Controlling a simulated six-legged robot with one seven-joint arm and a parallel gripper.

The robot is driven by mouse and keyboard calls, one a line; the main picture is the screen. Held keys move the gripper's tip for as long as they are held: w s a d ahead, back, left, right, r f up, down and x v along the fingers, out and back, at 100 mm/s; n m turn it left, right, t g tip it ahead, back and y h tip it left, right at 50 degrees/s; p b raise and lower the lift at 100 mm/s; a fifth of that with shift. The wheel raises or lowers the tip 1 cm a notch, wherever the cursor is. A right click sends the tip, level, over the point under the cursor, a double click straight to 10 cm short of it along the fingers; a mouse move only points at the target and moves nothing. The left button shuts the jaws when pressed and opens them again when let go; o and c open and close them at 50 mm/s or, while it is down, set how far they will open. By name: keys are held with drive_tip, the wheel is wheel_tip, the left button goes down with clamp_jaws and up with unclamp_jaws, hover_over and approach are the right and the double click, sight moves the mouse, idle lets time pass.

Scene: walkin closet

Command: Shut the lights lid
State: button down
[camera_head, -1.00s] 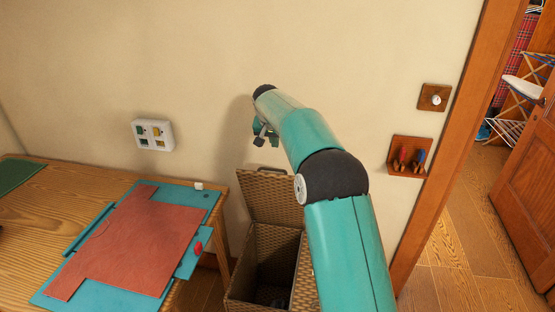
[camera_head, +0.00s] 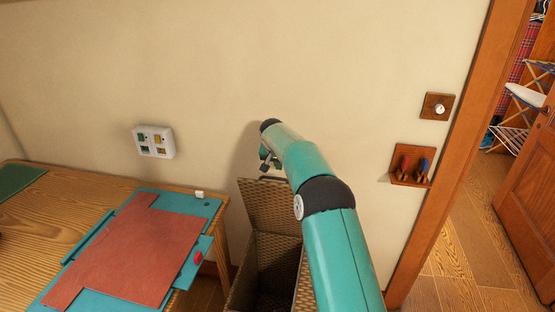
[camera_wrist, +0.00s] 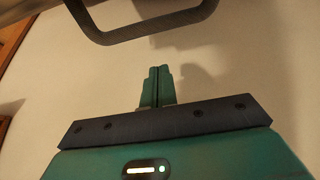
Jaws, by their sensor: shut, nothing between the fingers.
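A wicker hamper (camera_head: 246,283) stands on the floor against the wall, partly hidden by my arm. Its left lid (camera_head: 264,208) stands raised at the wall side, and that compartment is open and dark inside. I see no label telling which lid is the lights one. My gripper (camera_head: 264,163) is shut and empty beside the lid's top edge. In the wrist view, the closed fingers (camera_wrist: 157,86) point toward a dark looped handle (camera_wrist: 145,32), with a visible gap between them. The hamper's right part is mostly behind my arm.
A wooden desk (camera_head: 40,225) with a teal and red mat (camera_head: 130,250) is at left. A white switch panel (camera_head: 154,142), a wooden knob plate (camera_head: 437,106) and a small red rack (camera_head: 411,166) are on the wall. An open doorway is at right.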

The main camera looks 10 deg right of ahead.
drive_tip(key=s, duration=0.1)
drive_tip(key=s+a, duration=0.1)
drive_tip(key=s, duration=0.1)
drive_tip(key=shift+s+a+f, duration=0.2)
drive_tip(key=shift+s+a, duration=0.05)
drive_tip(key=shift+s, duration=0.05)
drive_tip(key=shift+a, duration=0.1)
idle(0.4)
